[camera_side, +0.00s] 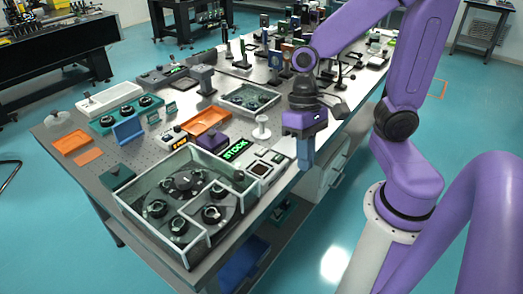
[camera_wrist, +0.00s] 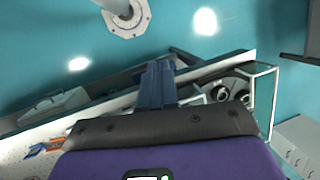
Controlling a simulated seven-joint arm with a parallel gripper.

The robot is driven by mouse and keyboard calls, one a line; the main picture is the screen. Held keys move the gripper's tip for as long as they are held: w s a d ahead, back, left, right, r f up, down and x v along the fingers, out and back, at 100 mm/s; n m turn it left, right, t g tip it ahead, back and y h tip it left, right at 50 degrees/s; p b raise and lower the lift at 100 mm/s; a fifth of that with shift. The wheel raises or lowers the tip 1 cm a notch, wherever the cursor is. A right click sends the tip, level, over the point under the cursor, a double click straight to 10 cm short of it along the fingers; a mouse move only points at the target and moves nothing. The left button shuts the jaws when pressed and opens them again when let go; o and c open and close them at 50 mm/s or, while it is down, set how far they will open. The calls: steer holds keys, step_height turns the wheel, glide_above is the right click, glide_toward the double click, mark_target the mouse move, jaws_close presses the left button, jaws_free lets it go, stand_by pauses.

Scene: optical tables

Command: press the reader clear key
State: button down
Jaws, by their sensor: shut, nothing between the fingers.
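My gripper (camera_side: 306,163) hangs fingers down at the table's front edge, right of the STOCK sign. Its blue fingers are together with nothing between them; they also show in the wrist view (camera_wrist: 158,68). A flat dark square pad with a pale rim (camera_side: 261,169) lies nearer, left of my fingers. I cannot tell which of these is the reader, and no clear key can be made out at this size.
A clear-walled case (camera_side: 187,261) with round dark fixtures stands at the table's near end. The green-lit STOCK sign (camera_side: 235,150) and a white spool-like post (camera_side: 262,128) stand near my gripper. An orange tray (camera_side: 207,118) lies farther left. Many optical mounts crowd the far end.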

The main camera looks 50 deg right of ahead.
steer(key=w+d+m+y, duration=0.1)
steer(key=w+m+y, duration=0.2)
steer(key=w+m, duration=0.5)
steer(key=m+t+y, duration=0.3)
steer(key=m+t, duration=0.3)
steer(key=m, duration=1.7)
glide_above(264, 149)
step_height(264, 149, down, 2)
steer(key=shift+f, duration=0.25)
steer(key=shift+f+n, duration=0.1)
steer(key=shift+n, duration=0.2)
steer(key=shift+f, duration=4.3)
steer(key=shift+f, duration=0.45)
